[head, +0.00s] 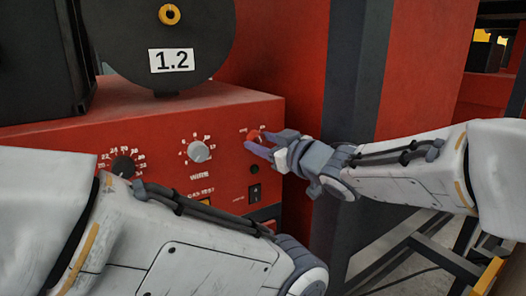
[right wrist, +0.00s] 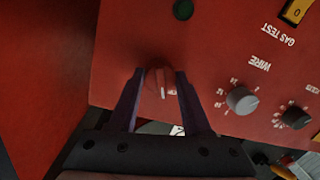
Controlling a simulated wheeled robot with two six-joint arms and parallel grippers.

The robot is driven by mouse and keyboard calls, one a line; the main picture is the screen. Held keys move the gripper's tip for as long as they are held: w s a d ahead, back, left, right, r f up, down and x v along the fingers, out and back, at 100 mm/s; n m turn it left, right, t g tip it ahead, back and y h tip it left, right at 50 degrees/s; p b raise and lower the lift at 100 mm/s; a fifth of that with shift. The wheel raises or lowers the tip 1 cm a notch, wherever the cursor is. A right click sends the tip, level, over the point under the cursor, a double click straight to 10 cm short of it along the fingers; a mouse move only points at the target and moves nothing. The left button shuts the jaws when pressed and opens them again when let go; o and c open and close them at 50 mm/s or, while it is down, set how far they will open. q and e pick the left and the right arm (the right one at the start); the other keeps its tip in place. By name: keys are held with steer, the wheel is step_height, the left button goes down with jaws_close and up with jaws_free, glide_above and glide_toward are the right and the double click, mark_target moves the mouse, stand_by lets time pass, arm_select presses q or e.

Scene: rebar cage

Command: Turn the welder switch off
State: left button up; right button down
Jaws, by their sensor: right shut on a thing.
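The welder (head: 130,110) is a red box with a control panel facing me. A red rotary switch (head: 254,135) sits at the panel's upper right; it also shows in the right wrist view (right wrist: 158,84), with a pale pointer mark on it. My right gripper (head: 262,144) reaches in from the right and is shut on this red switch. In the right wrist view its two dark fingers (right wrist: 157,85) lie on either side of the switch. My left arm crosses the lower left of the head view; its gripper is out of the frame.
The panel also bears a grey knob (head: 199,151), a black knob (head: 123,166), a dark green button (right wrist: 183,9) and a black rocker switch (head: 255,192). A black spool marked 1.2 (head: 168,40) stands on top. A dark post (head: 355,80) stands behind my right arm.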

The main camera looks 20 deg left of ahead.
steer(key=shift+f+n+h+b, duration=0.15)
steer(key=shift+n+h+b, duration=0.15)
steer(key=shift+n+b, duration=1.15)
steer(key=shift+s+n, duration=0.1)
steer(key=shift+n, duration=0.35)
steer(key=shift+c, duration=1.8)
jaws_free()
steer(key=v, duration=1)
steer(key=shift+s, duration=0.25)
steer(key=shift+d, duration=0.15)
